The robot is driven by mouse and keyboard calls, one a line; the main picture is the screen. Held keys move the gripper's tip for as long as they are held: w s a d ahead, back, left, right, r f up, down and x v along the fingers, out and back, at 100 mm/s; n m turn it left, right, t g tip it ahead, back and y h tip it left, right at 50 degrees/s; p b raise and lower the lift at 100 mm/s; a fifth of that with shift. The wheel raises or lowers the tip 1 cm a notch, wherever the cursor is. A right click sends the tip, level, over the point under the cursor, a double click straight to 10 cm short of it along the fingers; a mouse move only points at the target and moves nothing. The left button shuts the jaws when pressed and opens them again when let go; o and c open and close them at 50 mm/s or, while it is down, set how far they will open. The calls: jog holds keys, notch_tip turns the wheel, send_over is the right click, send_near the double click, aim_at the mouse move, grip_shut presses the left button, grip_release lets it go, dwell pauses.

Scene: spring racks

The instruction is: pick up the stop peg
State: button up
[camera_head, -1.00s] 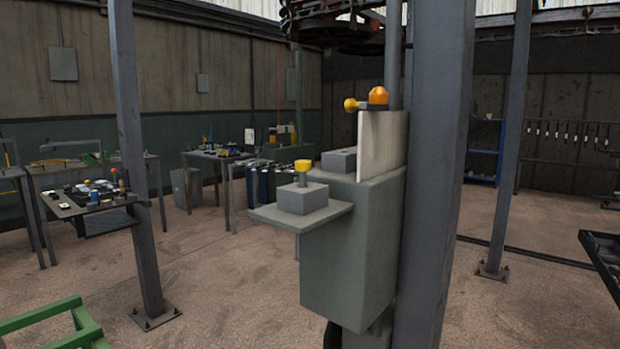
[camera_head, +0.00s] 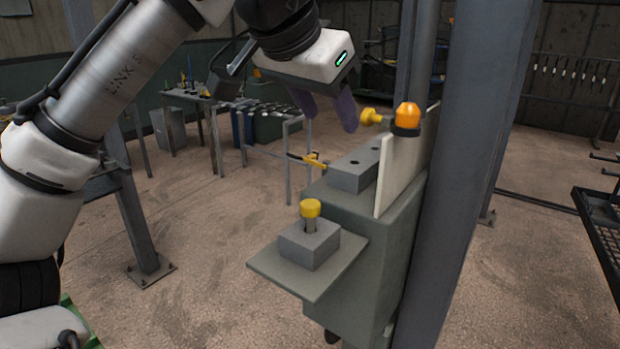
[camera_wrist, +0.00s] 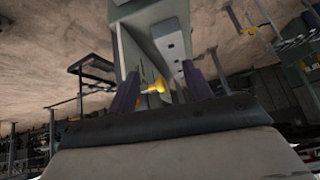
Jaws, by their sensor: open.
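A peg with a yellow cap (camera_head: 310,209) stands upright in a small grey block (camera_head: 309,243) on the side shelf of a grey-green cabinet. A second yellow knob (camera_head: 373,117) lies sideways beside an orange dome lamp (camera_head: 408,116) at the upright pale panel. My gripper (camera_head: 326,115) is open and empty, its purple fingers pointing down, left of this knob and above the shelf peg. In the wrist view a yellow knob (camera_wrist: 154,87) shows between the open fingers; I cannot tell its distance. Neither peg touches the fingers as far as I can see.
A longer grey block with holes (camera_head: 356,170) sits on the cabinet top against the pale panel (camera_head: 402,170). A thick grey column (camera_head: 463,150) rises just right of the cabinet. A dark rack (camera_head: 605,225) stands far right. The floor left of the shelf is open.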

aim_at(310, 203)
jog(key=s+a+n+g+y+p, duration=0.1)
jog(key=s+a+g+y+p, duration=0.15)
jog(key=s+g, duration=0.25)
jog(key=shift+y, duration=0.55)
jog(key=f+b, duration=0.1)
jog(key=f, duration=0.1)
jog(key=f+b, duration=0.1)
jog(key=f, duration=0.2)
jog(key=w+f+b, duration=0.1)
jog(key=f, duration=0.1)
jog(key=shift+d+f, duration=0.15)
jog(key=shift+f, duration=0.25)
jog(key=shift+w+d+f+p, duration=0.1)
jog(key=shift+w+f+p, duration=0.15)
jog(key=shift+f, duration=0.65)
jog(key=shift+w+d+f+p, duration=0.15)
jog(key=shift+f+p, duration=0.1)
jog(key=shift+f, duration=0.65)
jog(key=shift+w+a+f+p, duration=0.1)
jog(key=shift+w+f+p, duration=0.15)
jog(key=shift+f, duration=0.65)
grip_shut()
